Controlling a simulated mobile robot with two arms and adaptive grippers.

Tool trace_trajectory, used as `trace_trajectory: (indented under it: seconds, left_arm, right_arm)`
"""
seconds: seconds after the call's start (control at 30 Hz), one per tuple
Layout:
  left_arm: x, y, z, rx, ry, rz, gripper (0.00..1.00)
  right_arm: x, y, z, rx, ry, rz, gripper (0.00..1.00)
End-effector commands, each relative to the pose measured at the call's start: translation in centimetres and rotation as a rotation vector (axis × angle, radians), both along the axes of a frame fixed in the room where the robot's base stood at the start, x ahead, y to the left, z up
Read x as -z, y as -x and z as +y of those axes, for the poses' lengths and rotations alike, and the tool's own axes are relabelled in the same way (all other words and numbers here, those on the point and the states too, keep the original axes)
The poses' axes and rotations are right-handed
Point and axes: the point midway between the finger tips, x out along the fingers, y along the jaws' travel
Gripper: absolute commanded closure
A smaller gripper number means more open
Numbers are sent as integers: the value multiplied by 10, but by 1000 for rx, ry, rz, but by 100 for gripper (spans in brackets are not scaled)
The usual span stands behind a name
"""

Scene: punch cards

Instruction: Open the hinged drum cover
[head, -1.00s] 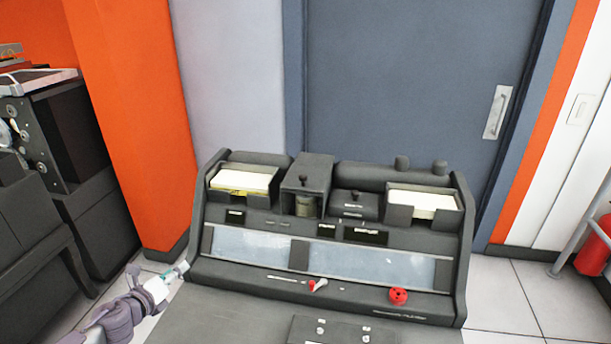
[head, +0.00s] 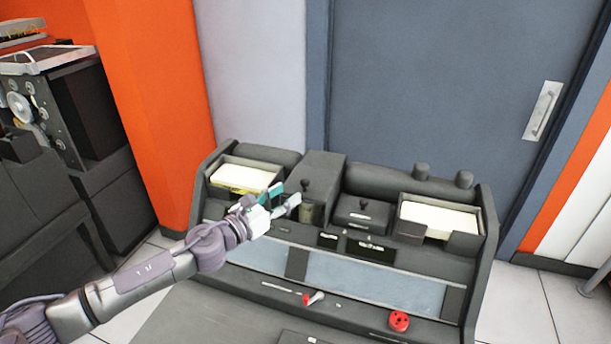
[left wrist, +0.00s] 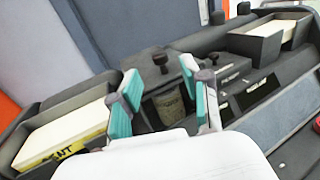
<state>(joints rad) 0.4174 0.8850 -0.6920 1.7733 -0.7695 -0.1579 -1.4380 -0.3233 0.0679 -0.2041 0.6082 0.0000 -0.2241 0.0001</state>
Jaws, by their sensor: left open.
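The hinged drum cover (head: 326,168) is a dark grey box lid at the middle of the dark console, with a small black knob (head: 305,185) at its front. It appears to be down, with part of the brownish drum (head: 311,213) showing below it. My left gripper (head: 284,197) is open and empty, just left of the knob and in front of the cover. In the left wrist view, the drum (left wrist: 172,108) shows between the teal-padded fingers, and the cover's knob (left wrist: 160,62) stands beyond them. I cannot tell whether a finger touches anything. My right gripper is not in view.
Card trays stand at the left (head: 243,178) and right (head: 440,217) of the console. A smaller dark lid (head: 361,213) with its own knob is right of the drum. A red knob (head: 399,320) and a red-based lever (head: 312,298) sit at the front.

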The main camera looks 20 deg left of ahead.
Motion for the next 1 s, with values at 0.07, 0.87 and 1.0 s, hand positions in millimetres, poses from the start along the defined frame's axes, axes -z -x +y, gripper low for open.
trace_trajectory:
  seconds: [0.07,0.87,1.0]
  left_arm:
    - [-4,-18,-8,0,3,-2,53]
    - [1,-68,-31,0,0,1,64]
    - [1,-68,-30,-1,0,1,88]
  right_arm:
    - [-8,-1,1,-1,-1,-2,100]
    - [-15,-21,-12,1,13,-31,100]
    - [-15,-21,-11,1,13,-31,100]
